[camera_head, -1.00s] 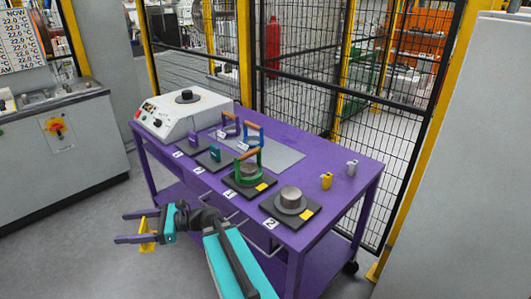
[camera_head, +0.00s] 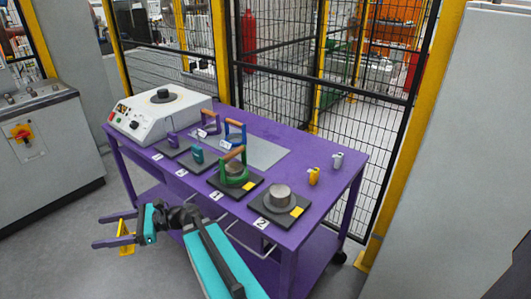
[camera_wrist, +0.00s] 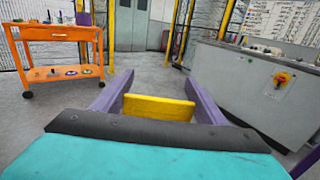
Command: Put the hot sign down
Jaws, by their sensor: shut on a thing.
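My gripper (camera_head: 118,231) is out to the left of the purple table, over the floor. Its two purple fingers are shut on a yellow sign (camera_head: 127,237), which also shows between the fingers in the wrist view (camera_wrist: 158,108). I see the sign's plain yellow side in the wrist view; any writing on it is hidden. The purple table (camera_head: 331,186) carries black pads numbered 1 and 2. A grey stepped cylinder (camera_head: 279,196) sits on pad 2.
A white heater unit (camera_head: 158,114) stands at the table's far left. A grey cabinet (camera_head: 35,150) is at left, and black mesh fencing behind. An orange trolley (camera_wrist: 58,50) shows in the wrist view.

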